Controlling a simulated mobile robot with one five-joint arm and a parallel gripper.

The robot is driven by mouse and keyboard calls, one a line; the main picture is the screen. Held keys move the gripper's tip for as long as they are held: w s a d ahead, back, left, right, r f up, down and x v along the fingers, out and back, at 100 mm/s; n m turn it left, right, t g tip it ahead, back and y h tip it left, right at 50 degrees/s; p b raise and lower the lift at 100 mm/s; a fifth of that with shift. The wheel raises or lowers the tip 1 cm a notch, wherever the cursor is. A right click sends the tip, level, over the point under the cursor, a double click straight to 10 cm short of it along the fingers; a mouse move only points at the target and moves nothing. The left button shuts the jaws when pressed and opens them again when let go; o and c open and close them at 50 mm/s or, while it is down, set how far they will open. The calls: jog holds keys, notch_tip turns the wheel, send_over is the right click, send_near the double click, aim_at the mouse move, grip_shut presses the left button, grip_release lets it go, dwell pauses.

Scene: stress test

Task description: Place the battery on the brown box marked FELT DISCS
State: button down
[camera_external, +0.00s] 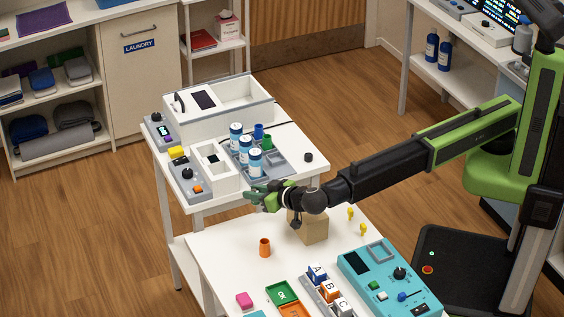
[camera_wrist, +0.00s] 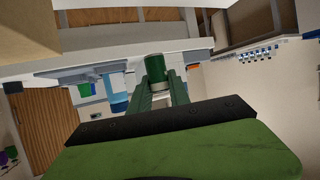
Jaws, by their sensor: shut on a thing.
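My gripper (camera_external: 262,195) is shut on the battery, above the near edge of the back table. In the wrist view, the battery (camera_wrist: 156,70) is a dark green cylinder with a pale end, held between the fingertips (camera_wrist: 160,88). I cannot make it out clearly in the external view. The brown box (camera_external: 313,227) stands on the front white table, below and right of my gripper; my wrist covers part of its top. No lettering is readable on it. A tan surface, likely this box, fills the upper left of the wrist view (camera_wrist: 28,32).
The front table (camera_external: 222,233) also holds an orange cup (camera_external: 265,247), yellow pegs (camera_external: 350,213), a teal panel (camera_external: 385,280) and lettered blocks (camera_external: 330,289). The back table has a grey tray (camera_external: 280,171) with several blue-white bottles (camera_external: 245,149) and white housings (camera_external: 215,110).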

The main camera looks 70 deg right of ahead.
jog(key=s+d+r+n+y+p, duration=0.1)
jog(key=s+d+r+p, duration=0.4)
jog(key=s+d, duration=0.25)
jog(key=s+d+r+n+y+p, duration=0.1)
jog(key=s+d+r+p, duration=0.4)
jog(key=d, duration=0.3)
jog(key=b, duration=0.7)
send_over(307, 219)
jog(key=w+d, duration=0.2)
jog(key=d, duration=0.3)
jog(key=shift+t, duration=0.4)
jog(key=f, duration=0.6)
jog(key=shift+s+d+f, duration=0.15)
jog(key=shift+s+f, duration=0.05)
jog(key=shift+f, duration=0.1)
jog(key=shift+s+a+f, duration=0.1)
jog(key=shift+s+a, duration=0.05)
jog(key=shift+a, duration=0.25)
notch_tip(307, 219, down, 4)
jog(key=b, duration=0.4)
jog(key=shift+d+f+b, duration=0.1)
jog(key=shift+f+b, duration=0.1)
jog(key=shift+b, duration=0.1)
jog(key=c, duration=1.2)
grip_release()
jog(key=shift+r, duration=0.1)
jog(key=shift+c, duration=0.2)
